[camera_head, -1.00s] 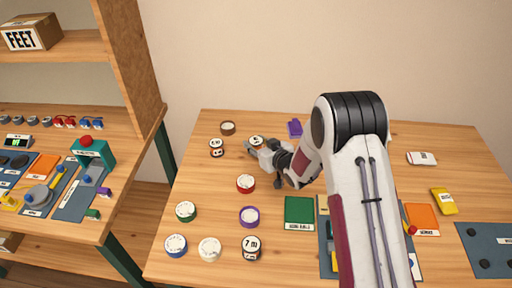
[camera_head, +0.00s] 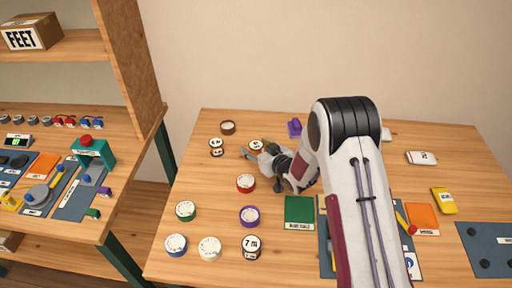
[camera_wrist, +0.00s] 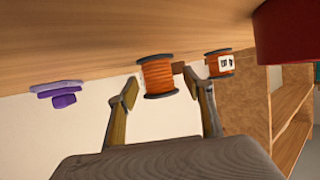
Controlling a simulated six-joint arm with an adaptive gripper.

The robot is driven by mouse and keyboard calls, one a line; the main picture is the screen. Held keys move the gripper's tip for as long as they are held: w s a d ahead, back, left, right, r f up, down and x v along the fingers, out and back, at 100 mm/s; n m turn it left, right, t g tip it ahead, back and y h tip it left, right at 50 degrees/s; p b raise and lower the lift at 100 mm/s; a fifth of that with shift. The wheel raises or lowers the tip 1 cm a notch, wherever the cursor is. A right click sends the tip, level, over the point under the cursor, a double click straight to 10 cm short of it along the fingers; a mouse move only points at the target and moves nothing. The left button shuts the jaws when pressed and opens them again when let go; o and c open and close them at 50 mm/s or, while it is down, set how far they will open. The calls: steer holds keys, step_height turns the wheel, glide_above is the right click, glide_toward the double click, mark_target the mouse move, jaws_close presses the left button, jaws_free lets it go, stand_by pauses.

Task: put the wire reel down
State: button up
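The wire reel (camera_head: 256,145), wound with orange wire and black-flanged with a white label on top, stands upright on the table (camera_head: 330,140) at the back. It also shows in the wrist view (camera_wrist: 158,77), where the picture is turned over and the table is at the top. My gripper (camera_head: 260,151) is open beside the reel. In the wrist view the fingers (camera_wrist: 162,88) are spread wide, with a gap on both sides of the reel. The reel sits around and beyond the fingertips.
A second orange reel (camera_head: 216,147) stands to the left, with a brown roll (camera_head: 228,128) behind. A purple object (camera_head: 295,128) lies at the back right. Bare wood lies between them.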

steer(key=shift+r, duration=0.2)
steer(key=shift+v, duration=5.95)
steer(key=shift+d, duration=0.1)
